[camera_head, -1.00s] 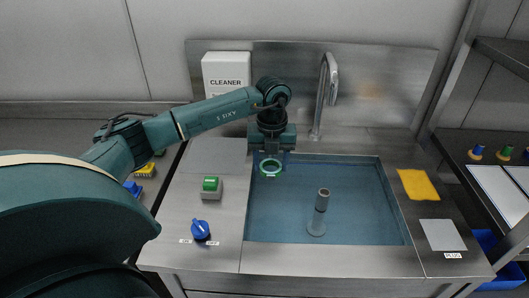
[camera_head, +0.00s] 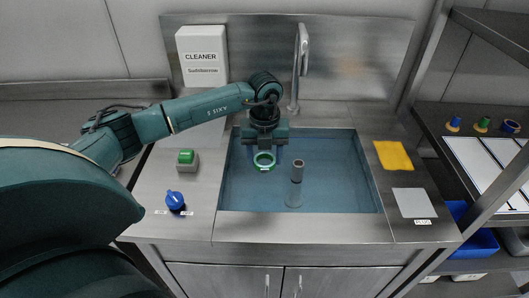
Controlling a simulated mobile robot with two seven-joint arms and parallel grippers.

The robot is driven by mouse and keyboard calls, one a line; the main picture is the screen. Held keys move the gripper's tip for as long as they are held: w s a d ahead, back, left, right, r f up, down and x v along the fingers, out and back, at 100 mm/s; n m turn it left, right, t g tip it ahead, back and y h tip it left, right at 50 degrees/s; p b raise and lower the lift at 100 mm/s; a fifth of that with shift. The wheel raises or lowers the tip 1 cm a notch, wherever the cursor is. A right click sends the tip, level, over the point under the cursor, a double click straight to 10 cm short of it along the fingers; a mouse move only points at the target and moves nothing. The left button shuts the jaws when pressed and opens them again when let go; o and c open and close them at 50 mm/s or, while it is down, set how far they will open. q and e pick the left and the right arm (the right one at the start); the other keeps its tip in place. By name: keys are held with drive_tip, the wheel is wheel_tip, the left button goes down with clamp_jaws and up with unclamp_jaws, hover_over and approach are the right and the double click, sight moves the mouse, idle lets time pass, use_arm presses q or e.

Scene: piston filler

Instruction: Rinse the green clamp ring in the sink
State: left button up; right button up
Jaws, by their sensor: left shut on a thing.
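The green clamp ring (camera_head: 264,167) hangs below my left gripper (camera_head: 265,152), at the left part of the sink. My left gripper is shut on it, pointing down. The sink (camera_head: 335,180) is a sunken basin with blue water in a steel counter. Whether the ring touches the water, I cannot tell. A grey standpipe (camera_head: 297,183) stands upright in the basin, right of the ring and apart from it. My right gripper is not in view.
A faucet (camera_head: 302,65) rises behind the sink, near my left arm. A green button box (camera_head: 187,161) and a blue knob (camera_head: 175,201) sit left of the basin. A yellow cloth (camera_head: 393,155) and a grey plate (camera_head: 413,203) lie right. A white cleaner box (camera_head: 203,56) stands behind.

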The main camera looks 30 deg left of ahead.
use_arm(q)
drive_tip(key=shift+f+b, duration=3.4)
drive_tip(key=shift+f, duration=1.9)
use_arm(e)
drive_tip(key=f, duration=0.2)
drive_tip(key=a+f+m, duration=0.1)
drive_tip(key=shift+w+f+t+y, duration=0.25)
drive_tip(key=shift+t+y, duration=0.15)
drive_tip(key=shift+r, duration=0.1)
